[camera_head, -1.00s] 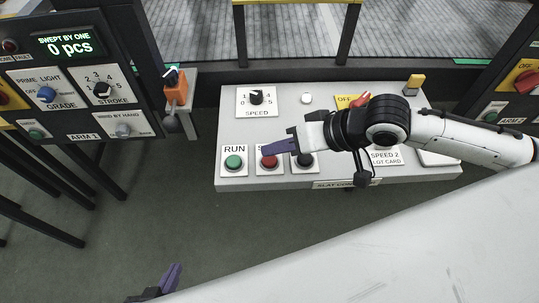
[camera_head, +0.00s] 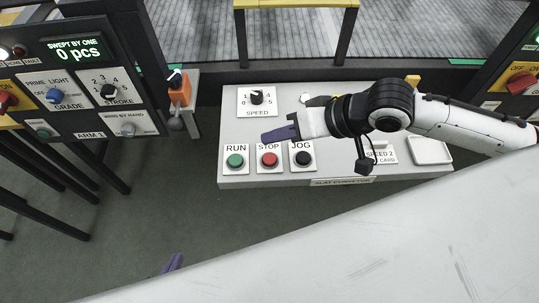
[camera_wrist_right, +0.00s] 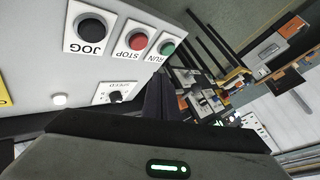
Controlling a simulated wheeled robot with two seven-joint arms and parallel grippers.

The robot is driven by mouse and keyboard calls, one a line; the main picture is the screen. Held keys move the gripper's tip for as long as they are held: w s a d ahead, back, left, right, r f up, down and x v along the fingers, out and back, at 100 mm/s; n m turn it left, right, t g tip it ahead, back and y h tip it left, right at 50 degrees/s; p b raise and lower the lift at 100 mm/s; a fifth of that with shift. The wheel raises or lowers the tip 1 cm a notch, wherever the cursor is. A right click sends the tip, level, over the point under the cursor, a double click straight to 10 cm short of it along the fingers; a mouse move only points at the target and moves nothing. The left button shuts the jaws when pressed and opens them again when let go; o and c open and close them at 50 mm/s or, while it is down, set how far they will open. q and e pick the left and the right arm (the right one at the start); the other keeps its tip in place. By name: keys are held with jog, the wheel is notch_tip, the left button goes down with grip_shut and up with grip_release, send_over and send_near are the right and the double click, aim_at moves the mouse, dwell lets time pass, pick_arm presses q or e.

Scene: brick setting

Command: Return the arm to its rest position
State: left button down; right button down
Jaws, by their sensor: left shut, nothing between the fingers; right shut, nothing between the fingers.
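My right gripper (camera_head: 282,134) has dark purple fingers and is shut and empty. In the head view it hovers over the grey control console (camera_head: 200,168), just beyond the stop button (camera_head: 269,159) and the jog button (camera_head: 303,158). Its fingers also show in the right wrist view (camera_wrist_right: 160,98), close to the run button (camera_wrist_right: 168,48). My right arm (camera_head: 455,120) reaches in from the right. My left gripper (camera_head: 173,263) is shut; only a purple fingertip shows at the bottom, the rest hidden behind a pale surface.
A speed dial (camera_head: 257,96) and a white button (camera_head: 305,98) sit behind the right gripper. The ARM 1 panel (camera_head: 75,85) stands at left, with an orange box (camera_head: 180,91) beside it. Another panel with a red switch (camera_head: 521,82) is at right. Floor lies open before the console.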

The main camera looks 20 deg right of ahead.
dwell(0.4)
jog(key=s+a+f+n+h, duration=0.1)
jog(key=s+a+f+n, duration=0.15)
jog(key=s, duration=0.25)
jog(key=s+d+f+m+g+h, duration=0.25)
jog(key=s+d+f+h, duration=0.35)
jog(key=s+d+f, duration=0.45)
jog(key=w+a+f+t+y, duration=0.1)
jog(key=a+f+t, duration=0.1)
jog(key=f, duration=0.3)
jog(key=w+a+f+n+t+y, duration=0.1)
jog(key=a+f+t, duration=0.1)
jog(key=f, duration=0.3)
jog(key=shift+w+a+f+t, duration=0.15)
jog(key=shift+w+a+t, duration=0.1)
jog(key=shift+w+t, duration=0.15)
